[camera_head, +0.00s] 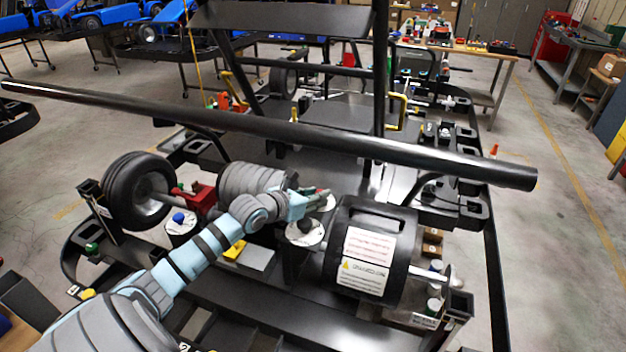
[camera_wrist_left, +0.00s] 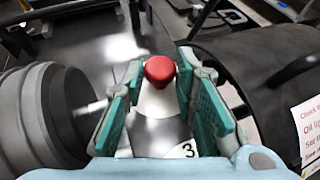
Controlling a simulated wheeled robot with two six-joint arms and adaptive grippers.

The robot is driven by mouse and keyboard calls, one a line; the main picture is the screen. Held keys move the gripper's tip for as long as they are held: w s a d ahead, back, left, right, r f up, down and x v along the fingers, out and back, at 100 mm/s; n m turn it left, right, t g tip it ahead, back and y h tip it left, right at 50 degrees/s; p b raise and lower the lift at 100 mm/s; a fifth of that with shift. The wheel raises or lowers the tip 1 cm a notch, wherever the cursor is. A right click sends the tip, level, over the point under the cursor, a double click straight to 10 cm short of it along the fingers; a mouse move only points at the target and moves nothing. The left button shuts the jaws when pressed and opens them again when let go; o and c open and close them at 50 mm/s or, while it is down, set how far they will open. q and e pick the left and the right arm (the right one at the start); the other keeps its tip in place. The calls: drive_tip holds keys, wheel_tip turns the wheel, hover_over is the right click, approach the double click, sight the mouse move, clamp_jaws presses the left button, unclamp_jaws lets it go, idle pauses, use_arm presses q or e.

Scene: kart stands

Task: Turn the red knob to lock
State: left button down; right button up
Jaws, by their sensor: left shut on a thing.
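The red knob (camera_wrist_left: 159,70) shows in the left wrist view, on top of a white cone-shaped base (camera_wrist_left: 157,101) with a round plate marked 3 (camera_wrist_left: 187,150). My left gripper (camera_wrist_left: 159,76) has its teal finger pads on both sides of the knob and is shut on it. In the head view, my left gripper (camera_head: 316,202) is over the round white plate (camera_head: 305,234), and only a little of the red knob shows between the fingers. How far the knob is turned cannot be told. My right gripper is not in view.
A black drum (camera_head: 368,222) with a warning label stands close to the right of the gripper. A ribbed grey cylinder (camera_head: 250,181) is close to the left. A long black tube (camera_head: 300,135) crosses above the kart frame. A red block (camera_head: 199,198) and blue knob (camera_head: 180,217) are farther left.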

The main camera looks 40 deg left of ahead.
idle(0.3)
use_arm(q)
drive_tip(key=c, duration=1.6)
unclamp_jaws()
drive_tip(key=shift+o, duration=1.4)
drive_tip(key=shift+w, duration=0.2)
wheel_tip(320, 180, up, 10)
drive_tip(key=shift+d, duration=0.1)
